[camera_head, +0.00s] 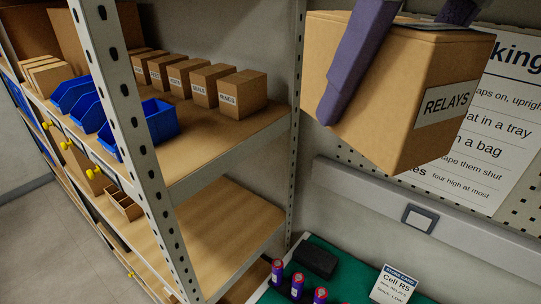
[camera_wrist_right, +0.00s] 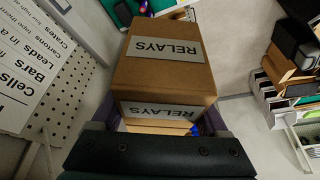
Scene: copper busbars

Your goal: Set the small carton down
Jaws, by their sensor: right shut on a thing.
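The small carton (camera_head: 390,85) is a brown box with a white RELAYS label, held up in the air at the upper right of the head view. It also shows in the right wrist view (camera_wrist_right: 165,85), with RELAYS labels on two faces. My right gripper (camera_head: 395,60) is shut on the carton, one purple finger across its near side and the other mostly hidden behind it. In the right wrist view my gripper (camera_wrist_right: 160,115) has its fingers on either side of the carton. My left gripper is not in view.
A shelf rack (camera_head: 215,155) at left holds several labelled cartons (camera_head: 240,95) in a row and blue bins (camera_head: 155,122). Below the held carton, a green mat (camera_head: 350,288) bears a black object (camera_head: 315,260), red-and-blue cylinders (camera_head: 297,285) and a Cell R5 card (camera_head: 393,284).

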